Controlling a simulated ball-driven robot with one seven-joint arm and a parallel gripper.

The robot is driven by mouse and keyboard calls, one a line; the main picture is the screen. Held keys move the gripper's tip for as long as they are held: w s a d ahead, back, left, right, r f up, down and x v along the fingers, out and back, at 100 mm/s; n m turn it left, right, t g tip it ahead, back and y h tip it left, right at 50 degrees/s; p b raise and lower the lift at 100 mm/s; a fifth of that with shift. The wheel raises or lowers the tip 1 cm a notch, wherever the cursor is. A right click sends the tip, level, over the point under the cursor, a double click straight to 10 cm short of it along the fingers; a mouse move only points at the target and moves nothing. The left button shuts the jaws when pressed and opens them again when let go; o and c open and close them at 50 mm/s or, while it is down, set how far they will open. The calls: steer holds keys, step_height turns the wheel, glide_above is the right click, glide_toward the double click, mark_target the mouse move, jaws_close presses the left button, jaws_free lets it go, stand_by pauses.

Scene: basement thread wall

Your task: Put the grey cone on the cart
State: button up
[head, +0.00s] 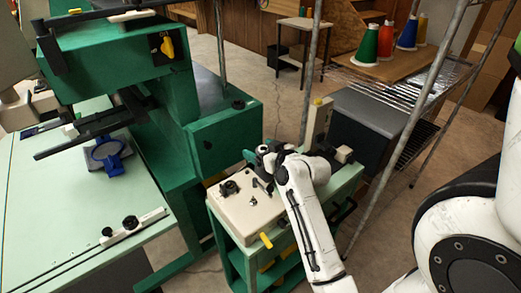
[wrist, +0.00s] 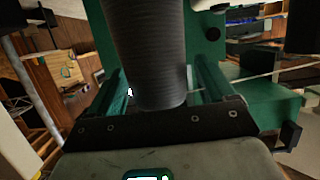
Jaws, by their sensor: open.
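A grey ribbed cone (wrist: 145,55) fills the upper middle of the wrist view, standing between the two green fingers of my gripper (wrist: 163,88). My gripper is open, with a narrow gap showing between the cone and the right finger. In the head view my white arm reaches over the green cart, and the cone and my fingertips cannot be made out there. The green cart (head: 345,182) stands in the middle of the head view, with a beige unit on its top.
The beige unit (head: 243,212) carries dark knobs. A green machine (head: 215,137) stands behind and left of the cart, and a pale green table (head: 60,235) is at left. A wire rack (head: 410,72) at right holds several coloured cones. Slanting metal poles stand near my arm.

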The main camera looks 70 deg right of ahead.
steer(key=v, duration=1)
steer(key=shift+s+a+r+b, duration=0.15)
steer(key=shift+s+r+b, duration=0.1)
steer(key=shift+b, duration=0.2)
steer(key=shift+a+f, duration=0.1)
